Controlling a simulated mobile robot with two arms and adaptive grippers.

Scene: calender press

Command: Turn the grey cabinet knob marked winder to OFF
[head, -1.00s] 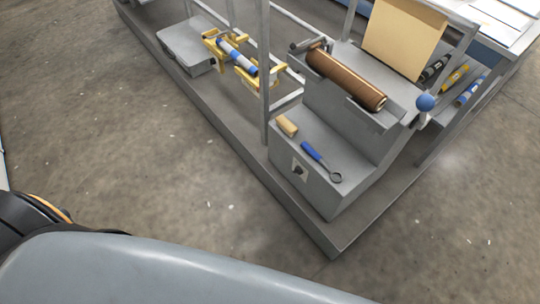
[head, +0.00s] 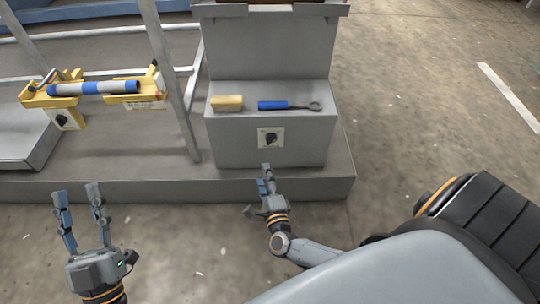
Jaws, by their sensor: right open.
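A dark knob (head: 270,138) sits on a pale square plate on the front face of the grey cabinet (head: 228,148). Its marking is too small to read, and I cannot tell its setting. A second dark knob (head: 62,120) is on a plate below the yellow bracket at left; its marking is unreadable too. My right gripper (head: 267,168) is open, seen nearly edge-on, just below the cabinet knob in the picture and apart from it. My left gripper (head: 77,191) is open and empty, with fingers spread, over the floor at lower left.
A tan block (head: 227,103) and a blue-handled ring tool (head: 288,105) lie on the cabinet ledge. Yellow brackets (head: 145,98) hold a blue-and-grey roller (head: 95,88). A grey post (head: 170,80) stands left of the cabinet. The platform edge (head: 300,190) runs below; floor at right is clear.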

